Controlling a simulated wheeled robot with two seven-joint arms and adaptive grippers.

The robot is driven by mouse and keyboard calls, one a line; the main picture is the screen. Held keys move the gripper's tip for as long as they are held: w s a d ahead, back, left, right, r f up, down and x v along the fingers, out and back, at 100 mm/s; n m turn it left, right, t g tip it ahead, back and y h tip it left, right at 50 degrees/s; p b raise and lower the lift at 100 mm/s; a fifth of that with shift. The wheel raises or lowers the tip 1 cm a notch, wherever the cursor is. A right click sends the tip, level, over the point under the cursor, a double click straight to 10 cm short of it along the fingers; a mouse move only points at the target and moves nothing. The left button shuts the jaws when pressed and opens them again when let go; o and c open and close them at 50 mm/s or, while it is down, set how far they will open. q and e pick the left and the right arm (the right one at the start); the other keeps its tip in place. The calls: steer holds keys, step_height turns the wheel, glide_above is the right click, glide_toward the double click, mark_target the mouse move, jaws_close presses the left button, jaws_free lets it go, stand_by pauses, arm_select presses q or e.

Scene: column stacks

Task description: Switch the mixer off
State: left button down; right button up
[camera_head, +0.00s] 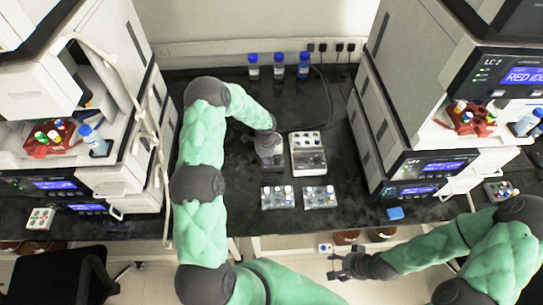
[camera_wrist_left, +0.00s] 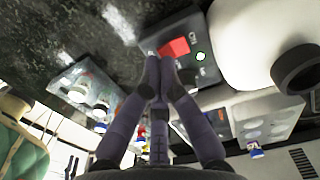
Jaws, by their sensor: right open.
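A white rounded body with a dark round cup (camera_wrist_left: 300,70) rises beside the panel. My left gripper (camera_wrist_left: 160,66) has its fingertips together, close by the red switch; whether they touch it I cannot tell. In the head view my left gripper (camera_head: 269,158) reaches down over the bench and hides most of the mixer. My right gripper (camera_head: 347,264) is open and empty in front of the bench, low in the head view.
A white tray (camera_head: 308,170) stands right of my left gripper. Two small racks with vials (camera_head: 277,204) (camera_head: 320,202) stand nearer. Blue-capped bottles (camera_head: 279,72) line the back. Instrument stacks (camera_head: 115,50) (camera_head: 385,100) flank the dark bench; a small blue item (camera_head: 395,213) lies at its front edge.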

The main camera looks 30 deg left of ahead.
arm_select(q)
steer(key=shift+f+b, duration=0.35)
steer(key=shift+f, duration=0.15)
steer(key=shift+r, duration=0.15)
steer(key=shift+r+p, duration=1.55)
steer(key=shift+r, duration=0.9)
steer(key=shift+f, duration=0.1)
